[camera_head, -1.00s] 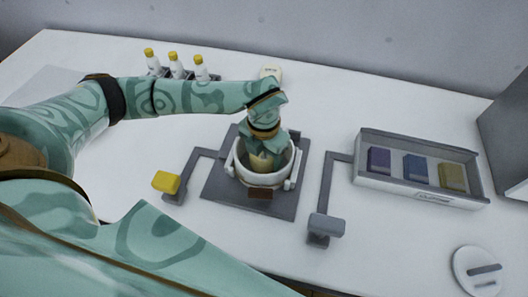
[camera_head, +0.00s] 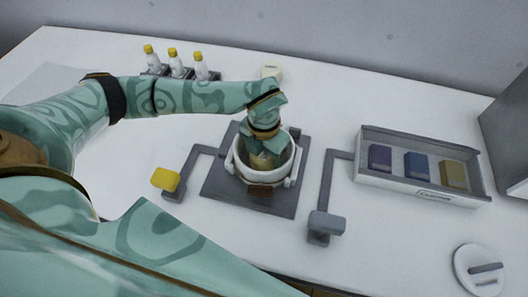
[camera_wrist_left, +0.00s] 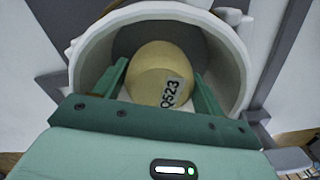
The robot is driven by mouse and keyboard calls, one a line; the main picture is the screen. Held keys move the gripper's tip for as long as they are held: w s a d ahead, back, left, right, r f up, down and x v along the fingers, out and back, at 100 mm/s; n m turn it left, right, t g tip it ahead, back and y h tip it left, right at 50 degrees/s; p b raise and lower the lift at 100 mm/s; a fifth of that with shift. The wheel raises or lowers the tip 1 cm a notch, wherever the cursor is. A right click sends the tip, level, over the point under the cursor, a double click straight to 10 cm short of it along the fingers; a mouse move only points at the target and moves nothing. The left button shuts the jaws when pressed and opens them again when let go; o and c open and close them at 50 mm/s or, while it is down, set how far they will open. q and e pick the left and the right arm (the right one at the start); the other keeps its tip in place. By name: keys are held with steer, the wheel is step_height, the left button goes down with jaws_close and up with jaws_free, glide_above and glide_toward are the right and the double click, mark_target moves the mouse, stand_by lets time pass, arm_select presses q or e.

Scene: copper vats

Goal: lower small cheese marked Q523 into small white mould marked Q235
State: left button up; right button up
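A pale yellow cheese (camera_wrist_left: 158,72) with a label reading Q523 is between the fingers of my left gripper (camera_wrist_left: 163,95), which look shut on it. The gripper (camera_head: 262,152) points down into a round white mould (camera_head: 262,177) on a dark grey plate. The mould's wall (camera_wrist_left: 87,62) surrounds the cheese in the left wrist view. The cheese is at least partly inside the mould; whether it touches the bottom is hidden. The mould's marking cannot be read. My right gripper is not in view.
A yellow block (camera_head: 165,179) and a grey block (camera_head: 326,223) flank the plate (camera_head: 222,188). A tray (camera_head: 376,182) with three coloured blocks is at right. Yellow-capped bottles (camera_head: 176,63) and a small cream piece (camera_head: 271,72) stand behind. A white lid (camera_head: 468,262) lies front right.

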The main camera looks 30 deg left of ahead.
arm_select(q)
steer(key=o, duration=0.3)
step_height(320, 180, up, 16)
steer(key=p, duration=0.4)
steer(key=shift+r, duration=0.15)
steer(key=shift+r, duration=0.1)
